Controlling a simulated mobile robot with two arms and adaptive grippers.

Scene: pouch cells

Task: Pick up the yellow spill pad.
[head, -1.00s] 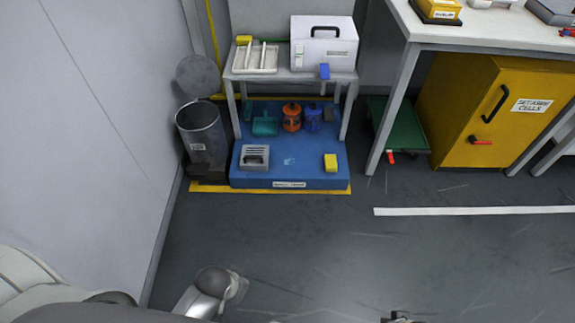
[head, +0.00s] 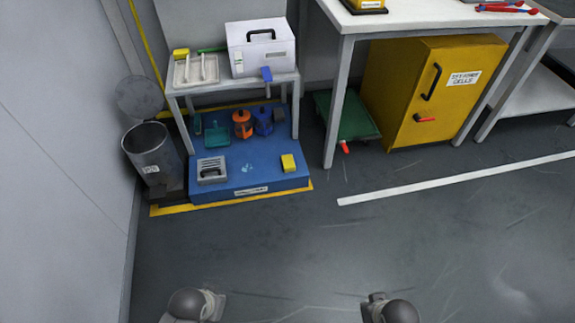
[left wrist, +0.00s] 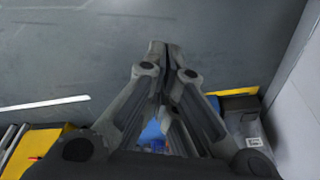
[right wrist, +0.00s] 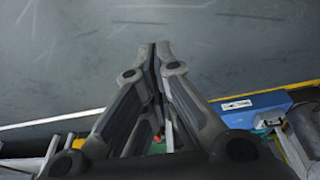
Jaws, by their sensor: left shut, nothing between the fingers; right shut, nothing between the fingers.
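A small yellow block (head: 288,163), which looks like the spill pad, lies on the right front part of the low blue platform (head: 262,185). A second, smaller yellow item (head: 181,53) is on the small table above. My left gripper (left wrist: 158,46) and right gripper (right wrist: 161,46) are both shut and empty, with bare floor beyond their tips. In the head view parts of my arms show at the bottom edge, well short of the platform. The pad is not clearly seen in either wrist view.
The small table (head: 222,85) stands over the platform's back, with a teal dustpan (head: 217,134) and orange and blue containers beneath. A grey bin (head: 152,150) is at left. A workbench (head: 335,110) and yellow cabinet (head: 400,120) stand at right. The floor in front is clear.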

